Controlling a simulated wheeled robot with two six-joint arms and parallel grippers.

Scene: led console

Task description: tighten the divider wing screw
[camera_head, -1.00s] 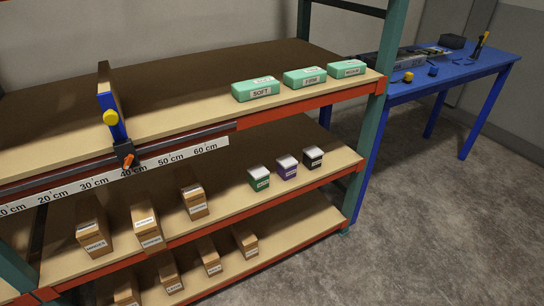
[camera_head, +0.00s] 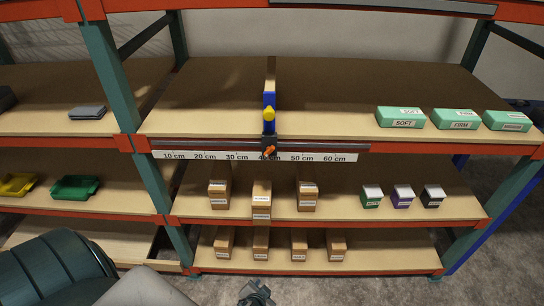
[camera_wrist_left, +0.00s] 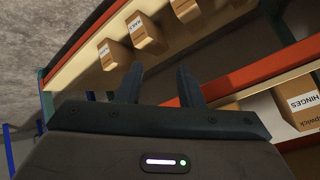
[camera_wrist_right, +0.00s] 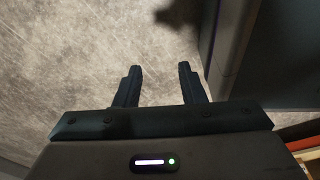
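The divider (camera_head: 269,90) is an upright board on the top shelf, with a blue front piece and a yellow knob (camera_head: 268,114). Below it, a dark clamp with an orange wing screw (camera_head: 268,151) sits on the front rail, near the 40 cm mark of the scale. How tight the screw is cannot be seen. My left gripper (camera_wrist_left: 160,68) is open and empty, facing the lower shelves and their boxes, apart from the screw. My right gripper (camera_wrist_right: 160,68) is open and empty above the bare floor. In the head view, one dark gripper part shows at the bottom edge.
Green boxes (camera_head: 401,118) stand at the right of the top shelf. Several brown boxes (camera_head: 261,201) and small packs (camera_head: 402,197) fill the lower shelves. A post (camera_head: 117,75) stands left of the scale (camera_head: 200,156). The top shelf beside the divider is clear.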

